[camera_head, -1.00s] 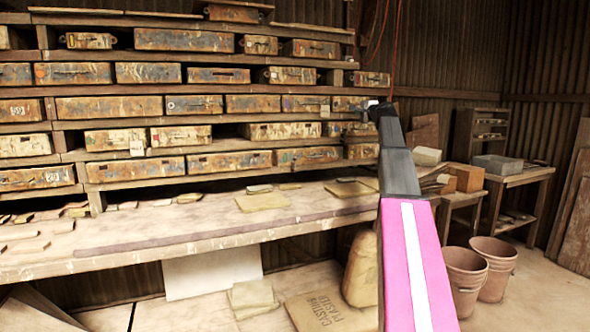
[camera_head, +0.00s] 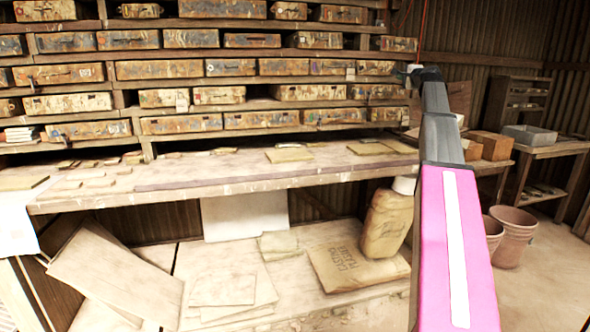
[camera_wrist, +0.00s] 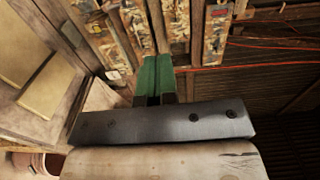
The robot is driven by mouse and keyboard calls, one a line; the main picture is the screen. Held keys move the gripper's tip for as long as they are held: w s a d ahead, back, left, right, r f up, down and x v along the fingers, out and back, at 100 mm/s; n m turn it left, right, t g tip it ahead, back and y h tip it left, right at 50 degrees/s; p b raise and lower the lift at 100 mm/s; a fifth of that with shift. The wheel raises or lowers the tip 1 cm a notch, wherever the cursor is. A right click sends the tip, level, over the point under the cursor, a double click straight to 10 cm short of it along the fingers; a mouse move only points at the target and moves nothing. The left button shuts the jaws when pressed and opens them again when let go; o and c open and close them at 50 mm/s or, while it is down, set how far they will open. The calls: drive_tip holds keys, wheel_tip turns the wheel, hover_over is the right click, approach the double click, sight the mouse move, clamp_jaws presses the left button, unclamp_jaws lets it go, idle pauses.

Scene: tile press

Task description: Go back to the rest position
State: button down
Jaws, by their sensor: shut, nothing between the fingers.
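My gripper (camera_head: 410,73) is at the far end of my pink and dark grey arm, raised in front of the right end of the shelves. In the wrist view its green fingers (camera_wrist: 152,76) are pressed together with nothing between them. It appears clear of the shelves (camera_head: 230,50) behind it, which hold rows of worn, paint-stained mould boxes. The workbench (camera_head: 200,178) runs below the shelves, with several thin tiles lying on it.
Terracotta buckets (camera_head: 513,237) stand at the right by a side table (camera_head: 550,150). Open floor shows at the lower right.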

drive_tip(key=s+a+f+n+g, duration=0.2)
drive_tip(key=s+a+f+g, duration=0.3)
drive_tip(key=f, duration=0.9)
drive_tip(key=s+a+f+n+g, duration=0.1)
drive_tip(key=s+a+f+n, duration=0.2)
drive_tip(key=a+f, duration=0.75)
drive_tip(key=s+a+f+n+g, duration=0.25)
drive_tip(key=s+f, duration=0.25)
drive_tip(key=f, duration=1.3)
drive_tip(key=s+a+f+n+g+h, duration=0.1)
drive_tip(key=s+a+f+n+g, duration=0.1)
drive_tip(key=s+f, duration=0.7)
drive_tip(key=s+a+f+n+g+h, duration=0.2)
drive_tip(key=s+a+f+n+g, duration=0.1)
drive_tip(key=s+f, duration=0.6)
drive_tip(key=s+a+f+n+g+h, duration=0.1)
drive_tip(key=s+a+f+n+g, duration=0.1)
drive_tip(key=s+f, duration=0.7)
drive_tip(key=s+a+g, duration=0.1)
drive_tip(key=s+g, duration=0.1)
drive_tip(key=s, duration=0.3)
drive_tip(key=shift+h, duration=0.3)
